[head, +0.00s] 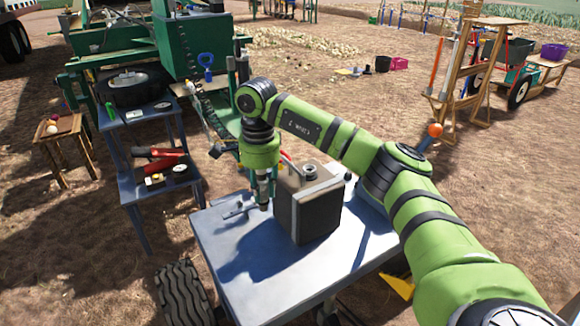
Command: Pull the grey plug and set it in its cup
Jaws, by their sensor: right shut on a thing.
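A dark grey box-shaped housing (318,213) stands upright on the blue-grey cart top (345,262), with a round cap (310,172) on its top. My right gripper (263,203) points straight down just left of the housing. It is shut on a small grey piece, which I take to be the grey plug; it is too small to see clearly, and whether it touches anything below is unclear. A small grey metal fitting (238,208) lies left of the gripper. I cannot make out the cup for certain. My left gripper is out of view.
A two-level blue stand (150,190) with red tools (160,160) is at the left, beside a wooden stool (62,128). Green machinery (190,45) stands behind. The cart's front left top is clear. A wooden frame (465,75) is at the far right.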

